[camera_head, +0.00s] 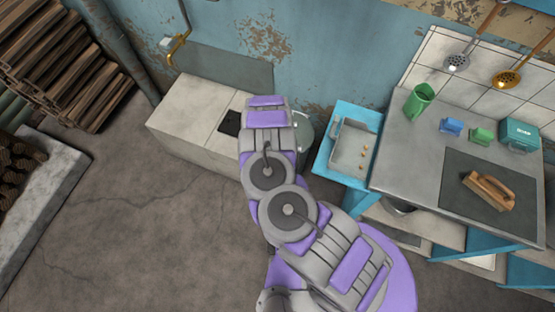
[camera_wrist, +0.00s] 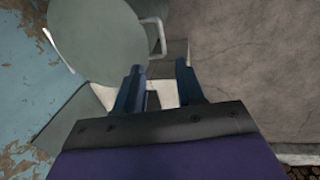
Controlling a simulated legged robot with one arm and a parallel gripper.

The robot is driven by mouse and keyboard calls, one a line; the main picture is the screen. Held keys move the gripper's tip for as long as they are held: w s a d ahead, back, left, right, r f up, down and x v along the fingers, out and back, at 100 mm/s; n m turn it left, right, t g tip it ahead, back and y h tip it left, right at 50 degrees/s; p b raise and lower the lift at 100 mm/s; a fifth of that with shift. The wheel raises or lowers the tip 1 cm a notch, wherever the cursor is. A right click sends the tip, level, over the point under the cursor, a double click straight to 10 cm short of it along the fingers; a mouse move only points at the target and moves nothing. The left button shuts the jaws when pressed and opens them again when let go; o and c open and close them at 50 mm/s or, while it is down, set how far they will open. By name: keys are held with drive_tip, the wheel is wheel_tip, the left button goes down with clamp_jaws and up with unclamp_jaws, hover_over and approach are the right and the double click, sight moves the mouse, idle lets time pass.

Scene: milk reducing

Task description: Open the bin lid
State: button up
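The bin lid (camera_wrist: 95,38) is a round grey-green disc in the upper left of the wrist view. A pale, bent bar handle (camera_wrist: 162,38) sticks out from its right edge. My gripper (camera_wrist: 160,75) is open, with its two dark blue fingers apart and nothing between them. In the wrist picture the fingertips sit just below the handle, and I cannot tell whether they touch it. In the head view only a sliver of the bin (camera_head: 304,130) shows to the right of my arm, which hides the rest of it and my fingers.
A pale stone counter (camera_head: 185,122) stands left of my arm against the blue wall. At right, a blue stand holds a tray (camera_head: 353,150), beside a worktop (camera_head: 400,150) with a green mug (camera_head: 418,101) and a brush (camera_head: 488,190). Firewood (camera_head: 60,60) fills the upper left.

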drive_tip(key=f+b, duration=0.1)
drive_tip(key=f, duration=0.3)
drive_tip(key=w+f+b, duration=0.1)
drive_tip(key=f+b, duration=0.1)
drive_tip(key=f, duration=0.2)
drive_tip(key=w+f+b, duration=0.1)
drive_tip(key=f+b, duration=0.1)
drive_tip(key=f, duration=0.2)
drive_tip(key=shift+w+d+f, duration=0.15)
drive_tip(key=shift+d+f, duration=0.15)
drive_tip(key=shift+d, duration=0.05)
drive_tip(key=shift+a+f, duration=0.1)
drive_tip(key=shift+f, duration=0.25)
drive_tip(key=shift+w+a+f, duration=0.15)
drive_tip(key=shift+a+f, duration=0.35)
drive_tip(key=shift+f, duration=0.05)
drive_tip(key=shift+d+r, duration=0.1)
drive_tip(key=shift+d, duration=0.2)
drive_tip(key=shift+c, duration=0.2)
drive_tip(key=shift+d, duration=0.2)
drive_tip(key=c, duration=0.3)
drive_tip(key=shift+a, duration=0.35)
clamp_jaws()
